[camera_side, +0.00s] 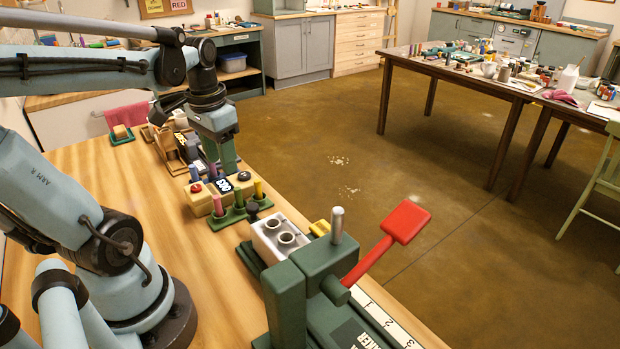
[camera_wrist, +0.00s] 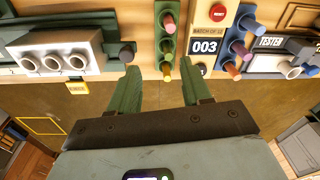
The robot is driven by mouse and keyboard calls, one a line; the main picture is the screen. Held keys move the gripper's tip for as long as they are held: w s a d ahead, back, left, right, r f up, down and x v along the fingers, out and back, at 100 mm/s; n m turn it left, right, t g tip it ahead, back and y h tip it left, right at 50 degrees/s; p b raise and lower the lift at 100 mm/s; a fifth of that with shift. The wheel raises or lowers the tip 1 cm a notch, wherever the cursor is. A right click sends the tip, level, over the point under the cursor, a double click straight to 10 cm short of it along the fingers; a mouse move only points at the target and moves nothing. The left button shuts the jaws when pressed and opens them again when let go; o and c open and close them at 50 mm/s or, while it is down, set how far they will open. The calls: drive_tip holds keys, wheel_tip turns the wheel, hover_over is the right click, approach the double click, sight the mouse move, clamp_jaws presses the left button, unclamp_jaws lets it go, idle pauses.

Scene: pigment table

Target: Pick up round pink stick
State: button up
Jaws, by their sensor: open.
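A pink stick (camera_side: 217,205) stands upright in a green rack (camera_side: 227,223), beside a green stick (camera_side: 238,197) and a yellow stick (camera_side: 258,188). In the wrist view the pink stick (camera_wrist: 169,22) is at the top end of the rack, the yellow stick (camera_wrist: 166,70) at the end nearest me. A second pinkish stick (camera_wrist: 247,22) stands in a blue rack to the right. My gripper (camera_side: 226,172) hangs above and behind the green rack in the side view. In the wrist view my gripper (camera_wrist: 159,74) has its green fingers apart, with nothing held.
A white block with round holes (camera_wrist: 55,55) stands left of the rack in the wrist view. A sign reading 003 (camera_wrist: 205,47) and a red button (camera_wrist: 218,13) are close on the right. A green press with a red lever (camera_side: 407,221) stands at the table's front.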

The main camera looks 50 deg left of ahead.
sight(216, 197)
drive_tip(key=shift+g+h, duration=0.3)
drive_tip(key=shift+g, duration=0.1)
drive_tip(key=shift+s+a+f, duration=0.25)
drive_tip(key=shift+a+f, duration=0.05)
drive_tip(key=shift+f, duration=0.8)
drive_tip(key=shift+s+a+f, duration=0.3)
drive_tip(key=shift+f, duration=0.8)
drive_tip(key=shift+s+a+f, duration=0.25)
drive_tip(key=shift+a+f, duration=0.05)
drive_tip(key=shift+f, duration=0.8)
drive_tip(key=shift+s+a+f, duration=0.15)
drive_tip(key=shift+f, duration=2.45)
clamp_jaws()
